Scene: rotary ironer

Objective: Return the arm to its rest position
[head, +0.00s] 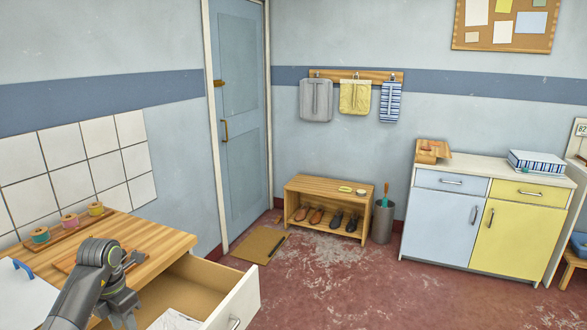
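My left arm (85,285) comes in from the lower left, over the wooden worktop. My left gripper (121,314) points down at the bottom edge of the view, beside the open drawer. Its fingertips are cut off or too small to read, so I cannot tell whether it is open or shut. No held thing shows in it. My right arm and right gripper are out of view.
The wooden worktop (150,240) bears thread spools (70,220) on a strip. Its drawer (240,300) stands open, with something white inside. A shoe bench (330,190), a bin (382,220) and a cabinet (433,215) stand farther back. The red floor between is mostly clear.

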